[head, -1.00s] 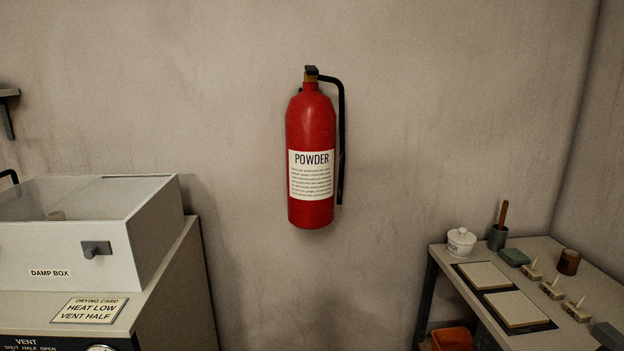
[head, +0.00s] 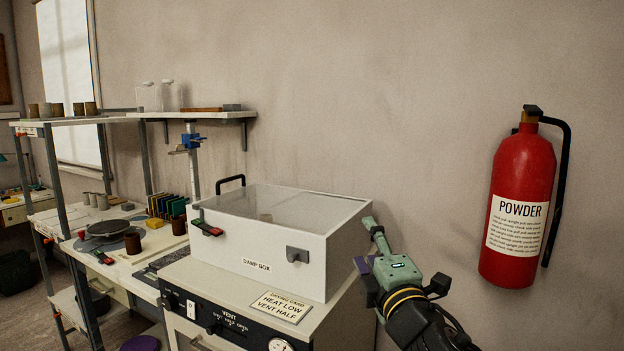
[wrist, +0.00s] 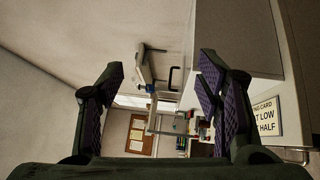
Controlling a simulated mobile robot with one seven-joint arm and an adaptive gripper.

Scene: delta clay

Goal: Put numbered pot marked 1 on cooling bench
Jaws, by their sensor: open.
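My gripper (head: 368,248) is at the right side of the white damp box in the head view. In the wrist view my gripper (wrist: 160,95) is open, with nothing between its purple pads. Several small brown and grey pots (head: 62,109) stand on the upper shelf at the left in the head view. More cups (head: 97,200) stand on the workbench below. No number can be read on any of them, so I cannot tell which is marked 1. I cannot identify a cooling bench from any label.
The damp box (head: 270,240) with a clear lid sits on a cabinet with a drying card (head: 281,307). A red extinguisher (head: 517,205) hangs on the wall at the right. A workbench (head: 150,240) with tools and upright coloured tiles runs left. The wall between box and extinguisher is bare.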

